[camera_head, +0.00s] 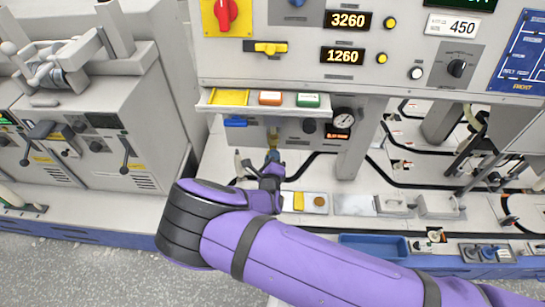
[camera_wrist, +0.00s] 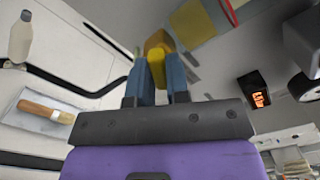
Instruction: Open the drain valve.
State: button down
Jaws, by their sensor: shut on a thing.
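My gripper (camera_head: 271,158) is low under the front of the grey machine panel. In the wrist view its two blue-grey fingers (camera_wrist: 155,78) are shut on a yellow handle (camera_wrist: 156,66), which I take to be the drain valve's. An orange-brown part (camera_wrist: 158,42) shows just behind the handle. In the head view a thin yellowish pipe (camera_head: 273,137) comes down just above my gripper. The fingers hide part of the handle, and I cannot tell which way it is turned.
A shelf (camera_head: 284,103) with coloured boxes juts out above my gripper. A round gauge (camera_head: 344,117) and a small lit display (camera_wrist: 259,97) are to the right. A blue tray (camera_head: 374,238) is at the front.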

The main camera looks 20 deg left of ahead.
jog(key=m, duration=1.1)
jog(key=shift+m, duration=0.4)
jog(key=shift+f, duration=0.1)
dwell(0.3)
jog(key=c, duration=1.4)
grip_release()
jog(key=v, duration=1.1)
